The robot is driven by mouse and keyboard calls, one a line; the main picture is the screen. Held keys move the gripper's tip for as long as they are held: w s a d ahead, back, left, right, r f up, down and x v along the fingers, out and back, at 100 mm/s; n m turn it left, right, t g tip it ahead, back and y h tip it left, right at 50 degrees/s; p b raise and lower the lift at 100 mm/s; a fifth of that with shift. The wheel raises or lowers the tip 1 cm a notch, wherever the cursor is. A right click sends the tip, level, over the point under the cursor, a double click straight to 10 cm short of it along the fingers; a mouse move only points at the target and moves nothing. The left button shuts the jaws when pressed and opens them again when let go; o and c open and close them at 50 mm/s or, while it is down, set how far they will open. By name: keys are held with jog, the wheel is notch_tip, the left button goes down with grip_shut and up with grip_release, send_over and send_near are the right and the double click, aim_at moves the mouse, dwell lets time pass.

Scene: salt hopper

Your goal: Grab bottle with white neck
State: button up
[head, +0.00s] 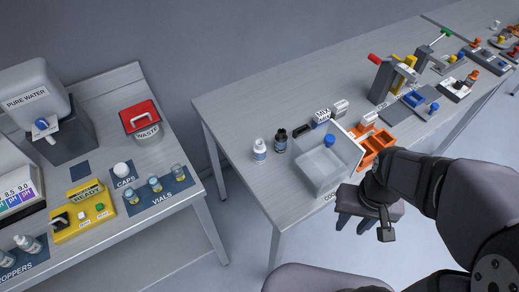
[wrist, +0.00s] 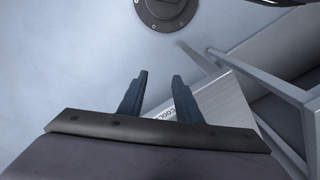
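A small white bottle with a white neck and a blue label band (head: 260,151) stands upright on the right-hand table in the head view. A dark bottle with a black top (head: 280,140) stands just to its right. My gripper (head: 352,224) is in front of that table, to the right of and well apart from both bottles. In the wrist view my gripper's two fingers (wrist: 159,82) are spread, with nothing between them. Neither bottle shows in the wrist view.
A clear box (head: 315,176) with a blue-topped item in it stands between the bottles and my gripper. Orange racks (head: 376,148) and clamp devices (head: 387,78) stand further right. The tabletop left of the bottles is clear. The left table (head: 150,224) holds vials and a waste bin (head: 142,121).

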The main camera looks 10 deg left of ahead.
jog(key=o, duration=0.5)
jog(key=shift+o, duration=0.2)
